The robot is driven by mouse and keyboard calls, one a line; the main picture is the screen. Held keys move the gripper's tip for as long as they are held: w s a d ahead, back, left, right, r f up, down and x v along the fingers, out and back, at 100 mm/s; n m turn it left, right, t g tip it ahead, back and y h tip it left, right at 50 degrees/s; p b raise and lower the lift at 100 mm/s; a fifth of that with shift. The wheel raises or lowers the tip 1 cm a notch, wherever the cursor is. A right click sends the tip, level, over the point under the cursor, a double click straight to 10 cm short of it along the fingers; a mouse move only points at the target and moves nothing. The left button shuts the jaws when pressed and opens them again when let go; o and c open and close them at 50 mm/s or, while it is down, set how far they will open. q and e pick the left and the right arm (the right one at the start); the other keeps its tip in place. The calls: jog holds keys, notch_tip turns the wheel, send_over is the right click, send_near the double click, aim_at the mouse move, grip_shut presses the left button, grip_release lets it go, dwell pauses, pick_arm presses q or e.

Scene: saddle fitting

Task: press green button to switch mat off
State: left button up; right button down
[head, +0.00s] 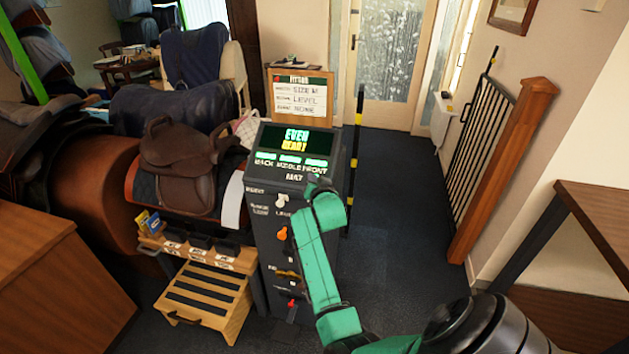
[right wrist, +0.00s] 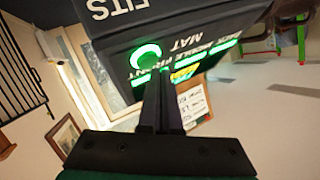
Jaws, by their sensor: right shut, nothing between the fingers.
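The dark console (head: 265,225) stands in the middle of the head view. Its screen (head: 296,140) reads "EVEN READY", above lit green BACK, MIDDLE and FRONT markers and the word MAT. My right gripper (head: 318,184) is at the right end of the console's top panel, by MAT. In the right wrist view the green button (right wrist: 146,56) shows as a lit green ring. My right fingers (right wrist: 158,78) are shut and empty, with their tips close to the ring. I cannot tell whether they touch it. The button is hidden by my gripper in the head view. My left gripper is not in view.
A brown saddle (head: 180,160) sits on a horse form left of the console. A wooden step (head: 203,298) stands on the floor below it. A sign board (head: 300,96) is behind the console. A black and yellow post (head: 355,140) stands to its right; the floor beyond is clear.

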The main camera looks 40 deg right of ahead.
jog(key=shift+w+d+f+b, duration=0.15)
jog(key=shift+d+f+b, duration=0.1)
jog(key=shift+f+b, duration=0.2)
dwell(0.5)
jog(key=shift+r, duration=0.1)
jog(key=shift+s+a+r+p, duration=0.15)
jog(key=shift+a+r+p, duration=0.15)
jog(key=shift+p, duration=0.25)
jog(key=shift+s+a+r+p, duration=0.15)
jog(key=shift+r+p, duration=0.25)
jog(key=shift+p, duration=0.15)
jog(key=shift+r, duration=0.1)
jog(key=a+r+p, duration=0.1)
jog(key=p, duration=0.1)
jog(key=s+a+r+p, duration=0.1)
jog(key=r+p, duration=0.1)
jog(key=s+r+p, duration=0.1)
jog(key=p, duration=0.1)
jog(key=shift+a+r, duration=0.4)
